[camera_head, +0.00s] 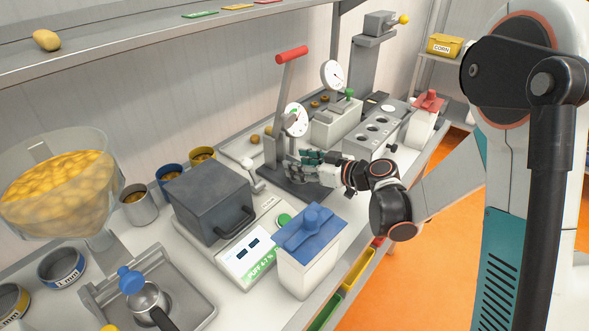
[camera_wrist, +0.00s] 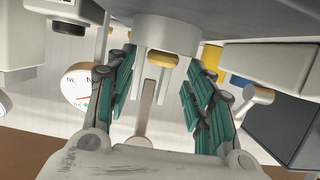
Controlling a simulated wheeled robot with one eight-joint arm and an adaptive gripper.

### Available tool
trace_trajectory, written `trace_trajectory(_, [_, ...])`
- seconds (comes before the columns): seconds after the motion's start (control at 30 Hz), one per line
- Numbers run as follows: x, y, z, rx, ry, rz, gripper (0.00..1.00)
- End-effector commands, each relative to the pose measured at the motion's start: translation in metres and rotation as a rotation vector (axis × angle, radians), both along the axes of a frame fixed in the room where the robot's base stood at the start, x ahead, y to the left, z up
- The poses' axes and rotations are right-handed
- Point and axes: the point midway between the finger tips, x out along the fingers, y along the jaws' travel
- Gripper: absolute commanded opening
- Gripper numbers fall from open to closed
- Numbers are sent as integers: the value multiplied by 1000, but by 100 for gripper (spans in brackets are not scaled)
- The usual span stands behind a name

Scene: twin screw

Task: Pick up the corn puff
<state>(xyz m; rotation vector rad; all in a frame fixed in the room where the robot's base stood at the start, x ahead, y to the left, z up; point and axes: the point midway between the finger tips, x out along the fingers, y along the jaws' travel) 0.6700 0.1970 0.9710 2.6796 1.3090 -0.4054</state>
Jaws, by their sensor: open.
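My gripper (camera_head: 312,164) is open beside the grey lever press with a red handle (camera_head: 291,54). In the wrist view its teal fingers (camera_wrist: 160,88) stand apart, with a grey cylinder with two prongs (camera_wrist: 168,34) ahead between them. A small tan-yellow piece (camera_wrist: 157,58), which looks like a corn puff, shows between the prongs; I cannot tell whether it touches them. The fingers are not closed on it. Small tan puffs (camera_head: 255,139) lie on a tray behind the press. A larger yellow-tan lump (camera_head: 46,40) lies on the upper shelf.
A dark grey box (camera_head: 208,200) and a white container with a blue lid (camera_head: 306,262) stand left of and in front of my gripper. A dial gauge (camera_head: 296,119) stands by the press, with a grey block with holes (camera_head: 372,140) to the right.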

Motion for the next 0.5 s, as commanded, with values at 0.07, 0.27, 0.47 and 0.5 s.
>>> trace_trajectory(0.07, [0, 0, 0, 0, 0, -1, 48])
trace_trajectory(0.27, [0, 0, 1, 0, 0, -1, 35])
trace_trajectory(0.47, [0, 0, 1, 1, 1, 0, 18])
trace_trajectory(0.5, [0, 0, 1, 1, 1, 0, 18])
